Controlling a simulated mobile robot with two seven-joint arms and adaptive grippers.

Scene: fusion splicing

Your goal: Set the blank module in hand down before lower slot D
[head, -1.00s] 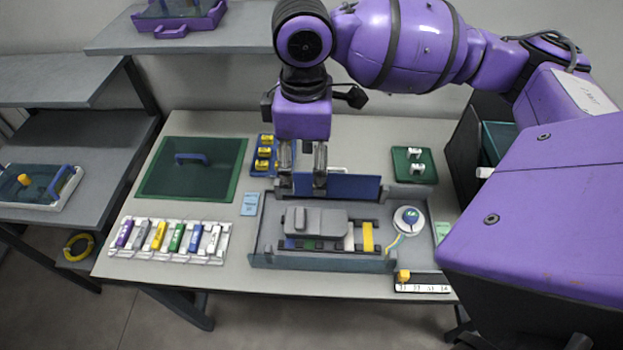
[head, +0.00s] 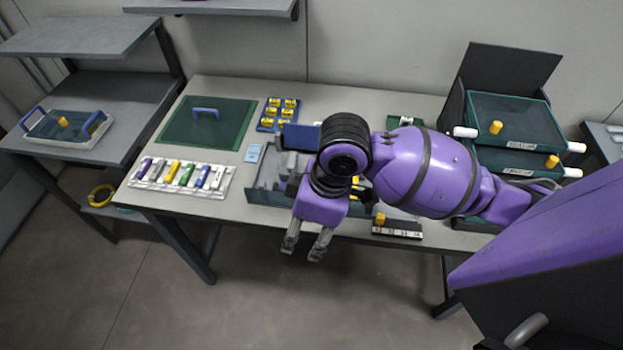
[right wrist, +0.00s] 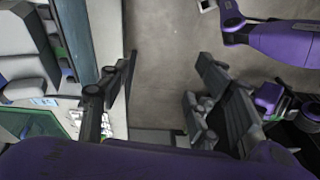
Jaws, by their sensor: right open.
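My right gripper (head: 305,246) hangs beyond the front edge of the table, over the floor. Its fingers are apart with nothing seen between them; the right wrist view (right wrist: 158,105) also shows floor between them. I see no blank module in hand. A white tray (head: 136,187) at the table's front left holds a row of purple, grey, yellow, green, blue and white pieces. No slot marked D can be read. A purple arm part (right wrist: 290,42), possibly my left arm, shows in the right wrist view; its jaws are unclear.
My right arm partly hides the grey splicer station (head: 268,180). A green mat with a blue handle (head: 205,112) and a blue rack of yellow pieces (head: 267,124) lie behind. Green drawers (head: 515,120) stand at right. The floor in front is clear.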

